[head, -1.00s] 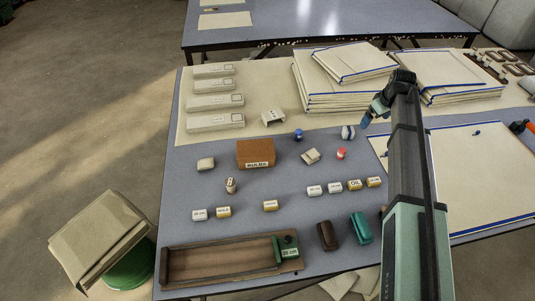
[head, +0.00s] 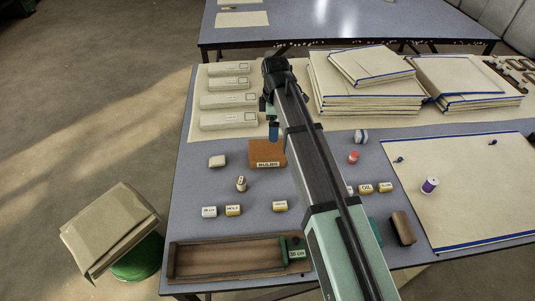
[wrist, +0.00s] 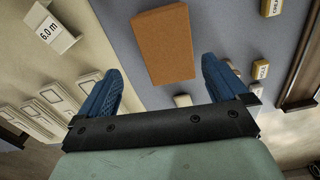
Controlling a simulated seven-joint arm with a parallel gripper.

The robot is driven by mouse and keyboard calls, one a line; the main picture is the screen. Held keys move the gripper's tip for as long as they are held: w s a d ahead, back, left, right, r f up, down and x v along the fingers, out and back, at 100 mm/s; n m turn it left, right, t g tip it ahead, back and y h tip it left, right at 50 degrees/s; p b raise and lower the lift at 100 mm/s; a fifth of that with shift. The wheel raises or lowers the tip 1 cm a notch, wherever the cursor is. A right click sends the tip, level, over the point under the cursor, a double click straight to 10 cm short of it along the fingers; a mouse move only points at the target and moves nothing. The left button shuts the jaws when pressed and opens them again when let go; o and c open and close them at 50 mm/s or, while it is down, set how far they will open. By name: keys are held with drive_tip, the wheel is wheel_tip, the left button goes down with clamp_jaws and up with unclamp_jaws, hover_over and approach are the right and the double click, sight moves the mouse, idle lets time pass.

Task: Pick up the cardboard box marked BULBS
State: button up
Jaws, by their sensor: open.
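The brown cardboard box marked BULBS (head: 262,152) stands on the blue-grey table (head: 225,185), its label facing the front edge. My arm partly covers its right side in the head view. My gripper (head: 273,130) is above the box, with one blue finger showing in front of its top. In the wrist view the box's orange-brown top (wrist: 163,45) lies beyond the two blue fingers of my gripper (wrist: 155,80). The fingers are spread wide and nothing is between them.
Several long pale boxes (head: 229,101) lie behind the box. Small labelled blocks (head: 233,210) and a wooden tray (head: 225,275) are in front. Stacked panels (head: 365,105) stand at the back right. The table left of the box is mostly clear.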

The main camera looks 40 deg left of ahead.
sight(266, 148)
drive_tip(key=shift+n, duration=0.4)
drive_tip(key=f, duration=0.4)
drive_tip(key=s+a+f, duration=0.1)
drive_tip(key=f, duration=0.4)
drive_tip(key=s+f, duration=0.1)
drive_tip(key=f, duration=0.3)
drive_tip(key=shift+s+a+f, duration=0.1)
drive_tip(key=shift+a+f, duration=0.15)
drive_tip(key=shift+f, duration=0.05)
drive_tip(key=c, duration=0.9)
